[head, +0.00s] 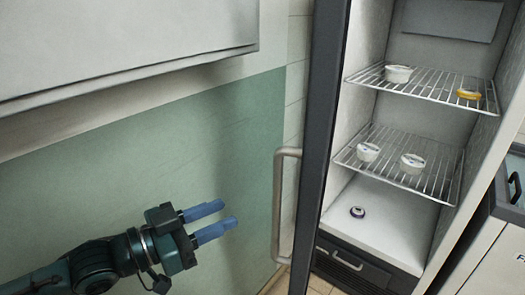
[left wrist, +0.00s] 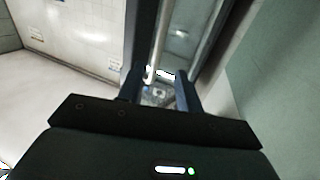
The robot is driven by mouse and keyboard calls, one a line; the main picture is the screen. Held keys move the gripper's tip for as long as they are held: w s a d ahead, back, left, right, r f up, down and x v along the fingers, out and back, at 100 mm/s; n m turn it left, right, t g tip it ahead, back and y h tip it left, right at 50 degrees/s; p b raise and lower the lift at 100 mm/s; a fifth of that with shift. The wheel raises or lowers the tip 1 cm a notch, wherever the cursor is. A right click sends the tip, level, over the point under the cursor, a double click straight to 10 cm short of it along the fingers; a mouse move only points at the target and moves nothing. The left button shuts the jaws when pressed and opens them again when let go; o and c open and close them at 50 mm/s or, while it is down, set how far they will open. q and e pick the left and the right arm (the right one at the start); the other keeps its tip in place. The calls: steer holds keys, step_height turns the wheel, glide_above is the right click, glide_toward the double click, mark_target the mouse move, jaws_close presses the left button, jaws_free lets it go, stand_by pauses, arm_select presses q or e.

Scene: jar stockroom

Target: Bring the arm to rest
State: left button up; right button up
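My left gripper (head: 229,215) comes in from the lower left of the head view, in front of a green wall panel. Its two blue fingers are apart with nothing between them. The left wrist view also shows the fingers (left wrist: 158,88) apart, with a pale bar and blurred background seen between them. The gripper is to the left of the grey door handle (head: 280,205), apart from it in the head view. My right gripper is in neither view.
A tall fridge (head: 430,225) stands open on the right, its dark-edged door (head: 322,120) seen nearly edge-on. Several jars, including a yellow-topped one (head: 468,94), stand on its wire shelves (head: 435,180) and floor. A white cabinet (head: 120,40) hangs upper left.

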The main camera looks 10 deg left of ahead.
arm_select(q)
steer(key=s+f+n+g+y+p, duration=0.1)
steer(key=s+f+n+y, duration=0.2)
steer(key=f, duration=1.1)
steer(key=s+d+f+n+g+y+p, duration=0.1)
steer(key=s+f+n+y, duration=0.2)
steer(key=f, duration=1)
steer(key=s+y, duration=0.3)
steer(key=s, duration=0.2)
steer(key=shift+f+y, duration=0.3)
steer(key=shift+f, duration=0.1)
steer(key=shift+a, duration=0.1)
